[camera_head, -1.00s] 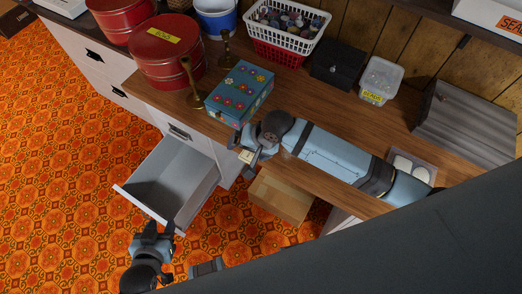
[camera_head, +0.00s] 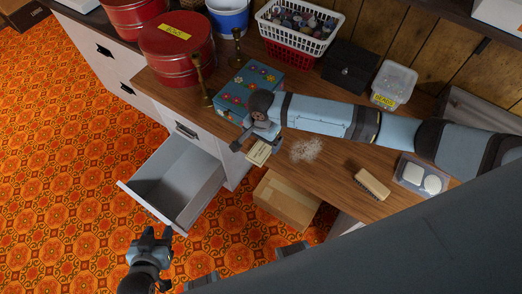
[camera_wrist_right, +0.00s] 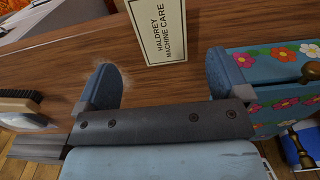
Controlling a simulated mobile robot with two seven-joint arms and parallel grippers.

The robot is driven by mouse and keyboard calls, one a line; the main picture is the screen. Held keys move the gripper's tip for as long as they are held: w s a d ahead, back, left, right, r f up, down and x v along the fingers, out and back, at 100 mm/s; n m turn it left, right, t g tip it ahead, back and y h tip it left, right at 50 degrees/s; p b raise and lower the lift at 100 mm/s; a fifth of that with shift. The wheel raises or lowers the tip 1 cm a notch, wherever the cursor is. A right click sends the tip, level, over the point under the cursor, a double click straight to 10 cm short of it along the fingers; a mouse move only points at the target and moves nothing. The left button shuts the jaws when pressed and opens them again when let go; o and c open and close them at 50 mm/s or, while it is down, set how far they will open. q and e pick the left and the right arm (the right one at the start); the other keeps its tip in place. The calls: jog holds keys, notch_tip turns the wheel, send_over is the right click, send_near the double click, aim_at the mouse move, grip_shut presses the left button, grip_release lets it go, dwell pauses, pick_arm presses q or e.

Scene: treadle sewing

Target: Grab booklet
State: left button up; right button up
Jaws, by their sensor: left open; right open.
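The booklet (camera_wrist_right: 158,28), cream with a dark green border and the words "HALDREY MACHINE CARE", is at the top middle of the right wrist view. In the head view the booklet (camera_head: 258,153) is small and pale at the desk's front edge, partly hidden by my right gripper. My right gripper (camera_wrist_right: 164,80) is open, its fingers widely spread and the booklet just beyond the gap between them, not clasped. It also shows in the head view (camera_head: 257,143), over the front edge. My left gripper (camera_head: 152,238) is open and empty, low in front of the open drawer.
A flowered blue box (camera_head: 250,88) stands close beside my right gripper. The grey drawer (camera_head: 180,180) is pulled out, and a cardboard box (camera_head: 286,200) sits below the desk. A brush (camera_head: 372,184) and pale dust (camera_head: 306,150) lie on the desk (camera_head: 335,172).

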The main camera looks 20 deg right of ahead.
aim_at(261, 150)
jog(key=f, duration=0.5)
jog(key=shift+a+f, duration=0.2)
jog(key=shift+f, duration=0.1)
jog(key=shift+c, duration=0.4)
jog(key=c, duration=0.9)
